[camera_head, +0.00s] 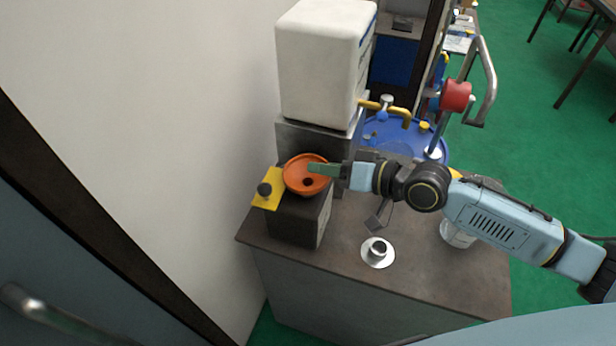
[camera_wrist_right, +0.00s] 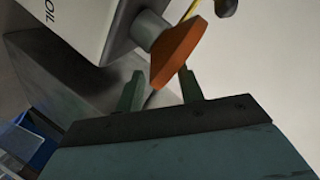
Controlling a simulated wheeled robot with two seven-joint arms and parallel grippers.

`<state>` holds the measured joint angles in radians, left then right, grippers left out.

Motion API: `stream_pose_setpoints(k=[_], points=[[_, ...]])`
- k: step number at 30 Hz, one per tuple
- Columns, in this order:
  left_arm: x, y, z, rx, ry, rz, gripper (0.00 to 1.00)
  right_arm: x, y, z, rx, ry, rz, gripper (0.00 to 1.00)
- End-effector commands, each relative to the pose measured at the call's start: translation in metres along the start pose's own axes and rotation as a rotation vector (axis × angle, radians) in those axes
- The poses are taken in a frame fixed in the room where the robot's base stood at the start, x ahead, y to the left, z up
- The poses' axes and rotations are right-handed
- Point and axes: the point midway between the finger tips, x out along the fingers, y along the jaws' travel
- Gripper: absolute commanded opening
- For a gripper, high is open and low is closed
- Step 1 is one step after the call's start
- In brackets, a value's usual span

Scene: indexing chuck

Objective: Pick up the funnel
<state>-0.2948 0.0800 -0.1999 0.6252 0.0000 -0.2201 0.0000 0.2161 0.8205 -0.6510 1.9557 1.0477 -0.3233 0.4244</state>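The orange funnel (camera_head: 296,181) sits with its wide mouth up above a dark block (camera_head: 297,218), at the left of the cabinet top. In the right wrist view the funnel (camera_wrist_right: 181,50) shows its orange rim beside a grey neck. My right gripper (camera_head: 313,168) reaches in from the right, its green fingers over the funnel's rim. In the right wrist view the right gripper (camera_wrist_right: 161,74) has its fingers apart, with the rim's lower edge between them. A gap shows at the left finger; I cannot tell whether the right finger touches. My left gripper is out of view.
A white canister (camera_head: 320,65) stands behind the funnel. A yellow plate with a black knob (camera_head: 265,191) is beside it. A round metal flange (camera_head: 378,252) lies on the cabinet top (camera_head: 410,285). A blue drum (camera_head: 436,148) stands behind; the wall is close at left.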

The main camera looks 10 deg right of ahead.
Motion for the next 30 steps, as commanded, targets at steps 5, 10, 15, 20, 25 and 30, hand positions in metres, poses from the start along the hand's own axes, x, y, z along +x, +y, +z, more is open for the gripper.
stream_pose_setpoints(k=[5, 10, 15, 20, 25, 30], points=[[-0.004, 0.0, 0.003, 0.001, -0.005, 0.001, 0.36, 0.021, -0.001, -0.002, 0.0, 0.002, -0.001, 0.37], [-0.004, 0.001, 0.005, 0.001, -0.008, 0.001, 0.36, 0.025, 0.0, -0.001, -0.001, 0.0, 0.0, 0.37], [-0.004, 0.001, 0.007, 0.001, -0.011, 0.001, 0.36, 0.024, 0.0, -0.001, 0.0, 0.0, 0.0, 0.3], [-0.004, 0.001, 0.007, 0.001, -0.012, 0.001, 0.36, 0.024, 0.0, -0.001, 0.0, 0.0, 0.0, 0.09], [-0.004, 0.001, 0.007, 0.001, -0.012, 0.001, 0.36, 0.024, 0.0, 0.0, 0.0, 0.0, 0.001, 0.0], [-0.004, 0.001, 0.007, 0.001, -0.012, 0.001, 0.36, 0.024, 0.0, 0.0, 0.0, -0.001, 0.001, 0.0]])
